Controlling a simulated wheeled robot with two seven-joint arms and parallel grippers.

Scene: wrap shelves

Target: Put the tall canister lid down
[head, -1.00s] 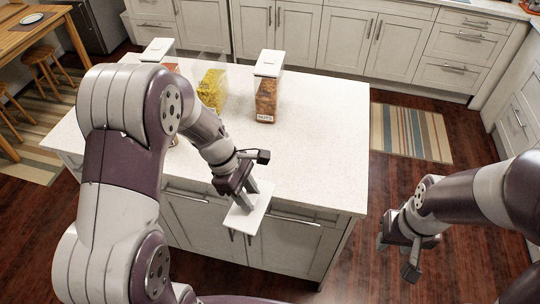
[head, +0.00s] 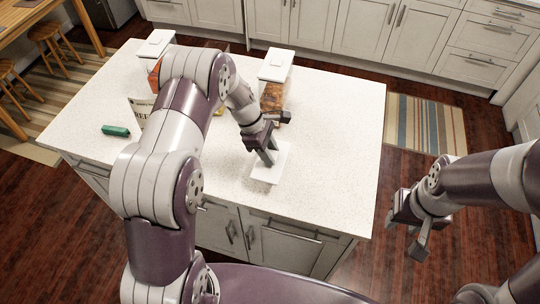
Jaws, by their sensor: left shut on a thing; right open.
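The tall canister lid (head: 265,174) is a flat white square plate. My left gripper (head: 268,158) is shut on its top and holds it level over the counter, near the front edge. I cannot tell whether the lid touches the counter. The uncovered canister with yellow contents is almost wholly hidden behind my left arm. My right gripper (head: 409,232) is open and empty, off the counter to the right.
A white-lidded canister (head: 275,65) with brown contents stands behind the held lid. Another white-lidded canister (head: 156,44) stands at the back left. A green object (head: 115,131) and a printed packet (head: 139,108) lie left. The counter (head: 335,150) is clear at right.

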